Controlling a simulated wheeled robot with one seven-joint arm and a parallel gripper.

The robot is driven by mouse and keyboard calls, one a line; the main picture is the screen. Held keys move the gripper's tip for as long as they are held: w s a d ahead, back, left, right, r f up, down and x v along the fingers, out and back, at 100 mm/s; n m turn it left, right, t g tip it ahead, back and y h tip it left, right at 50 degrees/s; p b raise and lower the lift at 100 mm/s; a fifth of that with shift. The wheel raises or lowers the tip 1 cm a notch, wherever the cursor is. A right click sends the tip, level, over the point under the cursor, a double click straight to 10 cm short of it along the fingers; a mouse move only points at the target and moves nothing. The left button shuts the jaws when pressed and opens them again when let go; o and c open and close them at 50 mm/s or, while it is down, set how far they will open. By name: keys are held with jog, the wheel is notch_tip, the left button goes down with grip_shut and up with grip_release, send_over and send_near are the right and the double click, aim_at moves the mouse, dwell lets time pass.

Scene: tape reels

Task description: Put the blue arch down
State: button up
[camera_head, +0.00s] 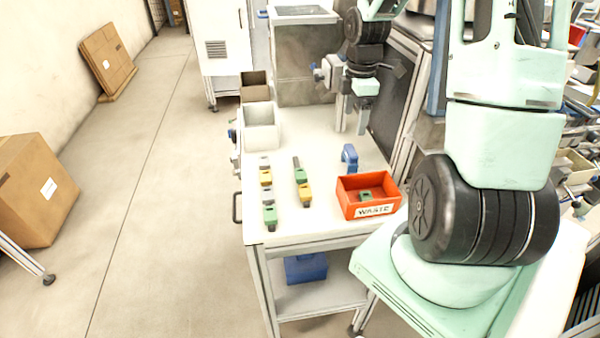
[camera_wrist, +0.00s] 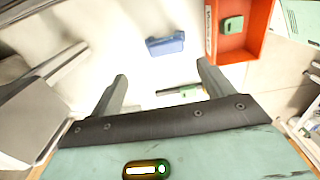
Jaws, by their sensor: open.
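The blue arch (camera_head: 349,157) stands on the white table, just behind the waste bin. It also shows in the wrist view (camera_wrist: 165,44), near the top middle, clear of the fingers. My gripper (camera_head: 351,118) is above the table, behind the arch in the head view. Its two fingers are spread apart in the wrist view (camera_wrist: 160,88), with nothing held between them. The fingers do not touch the arch.
The red waste bin (camera_head: 352,208) holds a green piece (camera_head: 365,196). Green, yellow and grey pieces stand in two rows at the table's left (camera_head: 252,222). A pale grey bin (camera_head: 261,140) and a brown bin (camera_head: 255,94) are at the back left. The table's middle is clear.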

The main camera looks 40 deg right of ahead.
jog(key=a+r+m, duration=0.1)
jog(key=a+r, duration=0.1)
jog(key=a, duration=0.9)
jog(key=a+r, duration=0.2)
jog(key=a, duration=0.9)
jog(key=s+a+r+m, duration=0.1)
jog(key=s+a+m, duration=0.1)
jog(key=s+a, duration=1.5)
jog(key=shift+a+r+m+y, duration=0.3)
jog(key=shift+a+r+m, duration=0.1)
jog(key=shift+a, duration=0.35)
jog(key=shift+s, duration=0.1)
jog(key=shift+f, duration=0.25)
